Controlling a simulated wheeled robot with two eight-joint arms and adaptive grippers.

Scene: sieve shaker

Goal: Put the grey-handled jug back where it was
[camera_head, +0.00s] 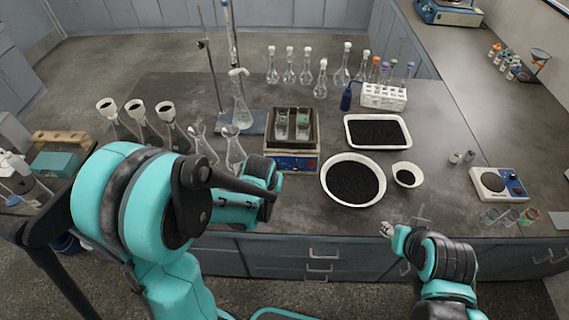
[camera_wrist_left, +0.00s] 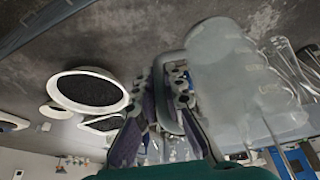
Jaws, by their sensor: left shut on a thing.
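In the left wrist view, a translucent, frosted jug (camera_wrist_left: 228,72) with a grey handle (camera_wrist_left: 168,112) fills the upper middle and right. My left gripper (camera_wrist_left: 174,82) is shut on the handle, one finger on either side, and the jug hangs beside it.
A round white bowl of black grains (camera_head: 328,188), a small bowl (camera_head: 418,178) and a white tray (camera_head: 350,142) stand right of the shaker. Flasks (camera_head: 235,150) stand close behind my left arm.

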